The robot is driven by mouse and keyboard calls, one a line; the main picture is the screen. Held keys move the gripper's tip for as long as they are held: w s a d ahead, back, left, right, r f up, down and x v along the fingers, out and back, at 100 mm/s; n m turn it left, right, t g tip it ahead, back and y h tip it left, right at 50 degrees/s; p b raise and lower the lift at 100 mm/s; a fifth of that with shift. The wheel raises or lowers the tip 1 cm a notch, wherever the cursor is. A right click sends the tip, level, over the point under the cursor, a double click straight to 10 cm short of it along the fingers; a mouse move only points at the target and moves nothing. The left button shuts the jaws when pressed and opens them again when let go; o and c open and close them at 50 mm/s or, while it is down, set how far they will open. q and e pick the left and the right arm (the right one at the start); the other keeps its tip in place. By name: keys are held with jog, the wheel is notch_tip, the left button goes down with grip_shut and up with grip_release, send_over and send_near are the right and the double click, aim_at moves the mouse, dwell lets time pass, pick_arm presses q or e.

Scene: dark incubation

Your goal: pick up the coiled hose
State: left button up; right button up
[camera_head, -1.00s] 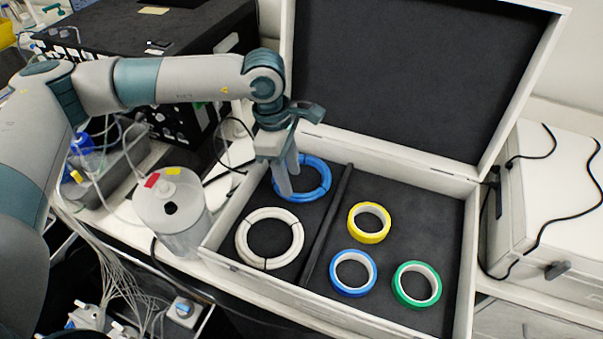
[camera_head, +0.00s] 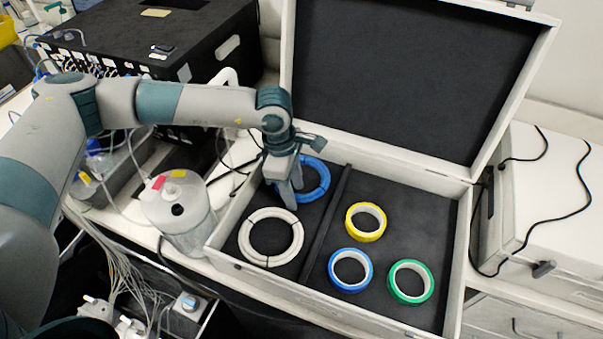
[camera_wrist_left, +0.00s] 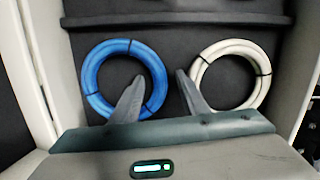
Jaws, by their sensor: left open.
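Two coiled hoses lie flat in the left compartment of an open case: a blue coil (camera_head: 326,181) at the back and a white coil (camera_head: 244,240) in front, both with dark ties. My left gripper (camera_head: 295,198) points down, open and empty, at the front left of the blue coil and partly hides it. In the left wrist view the blue coil (camera_wrist_left: 89,78) is at left and the white coil (camera_wrist_left: 264,72) at right. The fingers (camera_wrist_left: 158,77) stand apart between them, one overlapping the blue ring's edge. Contact cannot be told. My right gripper is out of view.
The case (camera_head: 400,171) has a raised lid behind and a dark divider (camera_head: 327,225). The right compartment holds yellow (camera_head: 353,222), blue (camera_head: 337,276) and green (camera_head: 396,284) tape rolls. A clear canister (camera_head: 190,235) stands close to the case's left wall.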

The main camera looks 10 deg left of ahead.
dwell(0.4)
pick_arm(q)
grip_shut()
jog(key=shift+w+r+b, duration=0.1)
jog(key=shift+r+b, duration=0.35)
jog(key=shift+b, duration=0.15)
jog(key=r, duration=0.1)
jog(key=r+b, duration=0.2)
jog(key=shift+d, duration=0.25)
jog(key=s+d+r+b, duration=0.1)
jog(key=d+r+b, duration=0.4)
jog(key=d, duration=0.6)
jog(key=shift+s+r+b, duration=0.3)
jog(key=shift+r+b, duration=0.05)
jog(key=shift+r, duration=0.7)
